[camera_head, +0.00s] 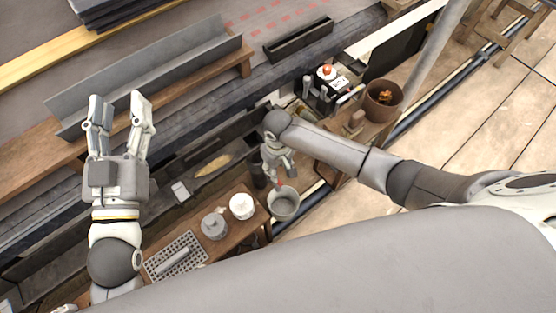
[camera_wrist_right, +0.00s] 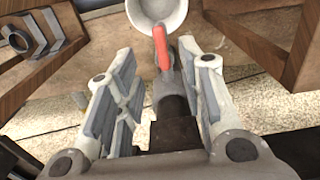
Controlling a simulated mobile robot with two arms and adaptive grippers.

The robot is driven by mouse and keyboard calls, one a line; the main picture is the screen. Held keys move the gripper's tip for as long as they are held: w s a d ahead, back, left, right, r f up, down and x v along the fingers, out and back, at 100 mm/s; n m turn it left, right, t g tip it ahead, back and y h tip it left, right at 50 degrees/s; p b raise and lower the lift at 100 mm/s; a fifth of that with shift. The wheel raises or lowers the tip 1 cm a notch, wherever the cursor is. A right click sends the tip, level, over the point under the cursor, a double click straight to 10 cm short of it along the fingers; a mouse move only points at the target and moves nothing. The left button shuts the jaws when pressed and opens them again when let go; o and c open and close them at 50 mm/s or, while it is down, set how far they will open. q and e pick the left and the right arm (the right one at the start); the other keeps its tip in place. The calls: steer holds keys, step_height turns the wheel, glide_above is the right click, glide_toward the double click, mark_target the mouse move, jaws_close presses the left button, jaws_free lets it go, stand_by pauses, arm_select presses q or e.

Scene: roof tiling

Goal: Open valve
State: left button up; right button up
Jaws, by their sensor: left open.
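The valve has a red lever handle (camera_wrist_right: 160,46) on a grey pipe body (camera_wrist_right: 167,88). In the right wrist view it stands between the fingers of my right gripper (camera_wrist_right: 157,62), which are apart with visible space on both sides. In the head view my right gripper (camera_head: 279,172) points down beside the bench, and a bit of the red handle (camera_head: 281,187) shows below it. A grey bucket (camera_head: 284,205) is just below the valve; its rim also shows in the wrist view (camera_wrist_right: 172,22). My left gripper (camera_head: 119,112) is open and empty, over the roof edge at the left.
A wooden bench holds a white pot (camera_head: 242,206), a grey pot (camera_head: 214,226) and a perforated tray (camera_head: 176,257). A brown pot (camera_head: 383,100) and a red-topped container (camera_head: 326,75) stand behind my right arm. A grey metal channel (camera_head: 150,78) lies at the back left.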

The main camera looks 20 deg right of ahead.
steer(key=shift+r, duration=2.25)
